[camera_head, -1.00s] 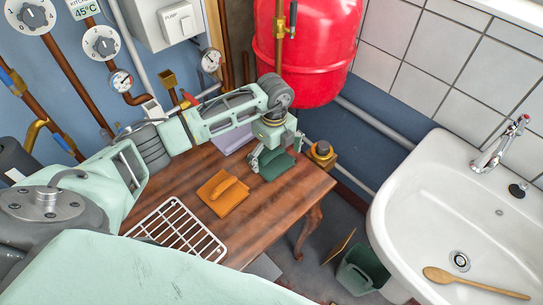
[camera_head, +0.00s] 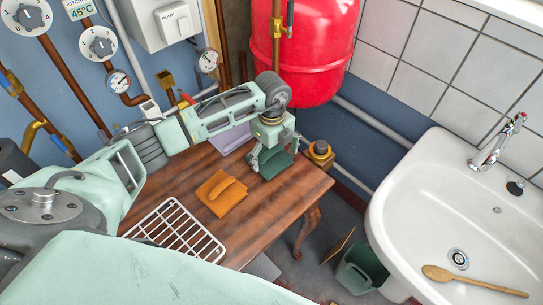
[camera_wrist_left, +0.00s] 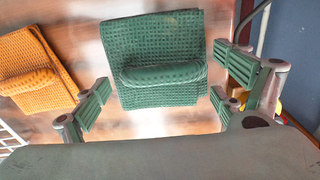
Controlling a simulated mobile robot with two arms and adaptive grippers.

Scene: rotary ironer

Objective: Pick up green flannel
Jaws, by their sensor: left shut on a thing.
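The green flannel (camera_head: 277,164) lies folded on the wooden table near its back right edge, with a raised roll across its top. In the left wrist view the green flannel (camera_wrist_left: 152,45) fills the middle, its roll lying between my fingers. My left gripper (camera_head: 268,158) is down at the flannel in the head view. My right gripper is not in view.
An orange flannel (camera_head: 222,193) lies left of the green one, and a lilac cloth (camera_head: 232,138) lies behind. A white wire rack (camera_head: 175,233) is at the table's front left. A brass valve (camera_head: 320,152) and the red tank (camera_head: 300,55) are close beyond the gripper.

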